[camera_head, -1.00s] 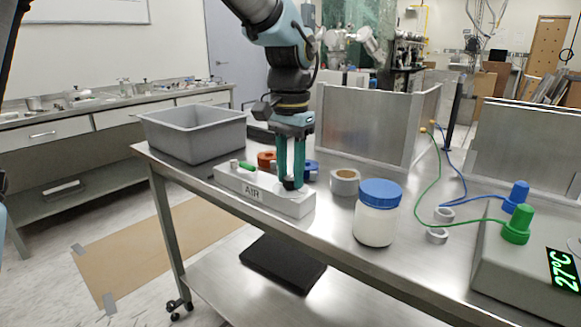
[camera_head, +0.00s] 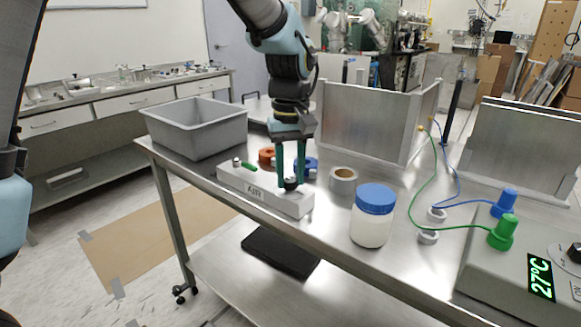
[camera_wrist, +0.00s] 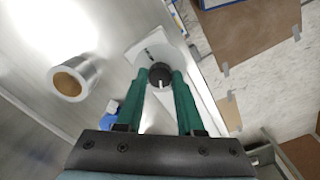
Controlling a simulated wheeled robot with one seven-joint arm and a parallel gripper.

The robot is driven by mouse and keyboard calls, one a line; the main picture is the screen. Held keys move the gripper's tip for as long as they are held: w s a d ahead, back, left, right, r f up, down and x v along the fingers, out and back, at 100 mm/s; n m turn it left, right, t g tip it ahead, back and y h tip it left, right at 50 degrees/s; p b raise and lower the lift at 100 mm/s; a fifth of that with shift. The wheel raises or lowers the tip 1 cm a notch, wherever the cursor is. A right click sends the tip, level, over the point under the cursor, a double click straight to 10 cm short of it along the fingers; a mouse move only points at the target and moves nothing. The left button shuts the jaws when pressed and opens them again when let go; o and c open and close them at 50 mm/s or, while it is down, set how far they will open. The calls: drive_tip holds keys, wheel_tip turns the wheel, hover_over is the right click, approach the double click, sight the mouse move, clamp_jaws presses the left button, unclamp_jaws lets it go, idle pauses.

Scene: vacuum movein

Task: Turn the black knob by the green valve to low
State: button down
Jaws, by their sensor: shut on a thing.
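The black knob (camera_wrist: 160,76) sits on top of the white AIR block (camera_head: 262,191), near its right end. In the wrist view the knob shows a white pointer line between my green fingertips. My gripper (camera_head: 291,184) points down over the block and is shut on the knob; the fingers hide much of it in the head view. The green valve handle (camera_head: 248,166) is on the same block, to the left of the knob. The dial markings around the knob are too small to read.
A grey bin (camera_head: 196,133) stands at the table's left. Behind the block are an orange ring (camera_head: 266,156) and a blue part (camera_head: 311,165). A tape roll (camera_head: 343,181) and a white jar with a blue lid (camera_head: 373,215) stand to the right.

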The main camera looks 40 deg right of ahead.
sight(290, 179)
drive_tip(key=n+p, duration=0.2)
drive_tip(key=n, duration=0.2)
drive_tip(key=shift+n, duration=0.4)
idle(0.4)
drive_tip(key=c, duration=0.5)
unclamp_jaws()
drive_tip(key=shift+r, duration=0.1)
wheel_tip(290, 179, up, 11)
drive_tip(key=shift+f+b, duration=0.2)
drive_tip(key=shift+b, duration=0.15)
